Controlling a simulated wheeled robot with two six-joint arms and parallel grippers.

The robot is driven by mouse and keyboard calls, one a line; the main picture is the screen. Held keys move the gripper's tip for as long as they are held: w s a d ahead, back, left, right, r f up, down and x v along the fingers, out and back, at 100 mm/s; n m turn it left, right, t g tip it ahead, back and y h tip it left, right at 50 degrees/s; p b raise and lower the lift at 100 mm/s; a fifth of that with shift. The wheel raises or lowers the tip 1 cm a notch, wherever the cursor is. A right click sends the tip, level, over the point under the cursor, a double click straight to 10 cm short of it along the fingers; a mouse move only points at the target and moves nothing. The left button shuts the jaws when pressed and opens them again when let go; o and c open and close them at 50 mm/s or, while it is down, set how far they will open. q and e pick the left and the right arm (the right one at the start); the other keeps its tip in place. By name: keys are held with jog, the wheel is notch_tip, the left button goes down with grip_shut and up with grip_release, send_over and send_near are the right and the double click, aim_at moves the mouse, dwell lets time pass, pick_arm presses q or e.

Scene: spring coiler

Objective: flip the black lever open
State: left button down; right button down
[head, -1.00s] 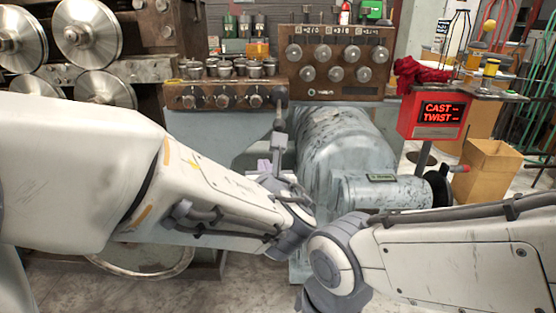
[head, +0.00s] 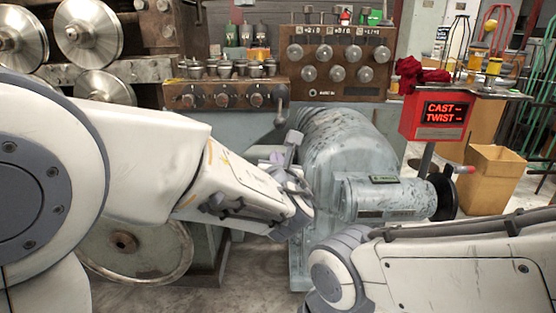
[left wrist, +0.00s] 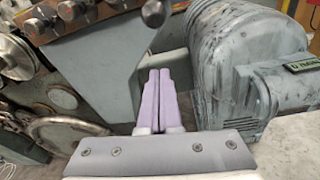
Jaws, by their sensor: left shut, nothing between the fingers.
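A dark lever (head: 280,106) hangs at the right end of the wooden knob box (head: 222,96), its lower end pointing down. In the left wrist view a dark, rounded lever end (left wrist: 153,13) shows at the top, beyond the fingertips and apart from them. My left gripper (head: 277,157) is below the lever in the head view, partly hidden by my own wrist. Its lavender fingers are shut together and empty in the left wrist view (left wrist: 160,74). My right arm comes in from the right, but its gripper is out of sight.
A grey rounded motor housing (head: 345,150) stands just right of my left gripper. A red display (head: 437,117) and a cardboard box (head: 492,180) are farther right.

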aim_at(280, 116)
pick_arm(q)
jog(key=w+r, duration=0.2)
jog(key=w, duration=0.1)
jog(key=w+r+p, duration=0.1)
jog(key=shift+w+d+r, duration=0.1)
jog(key=shift+w+d, duration=0.05)
jog(key=shift+d, duration=0.1)
pick_arm(e)
jog(key=shift+r, duration=0.3)
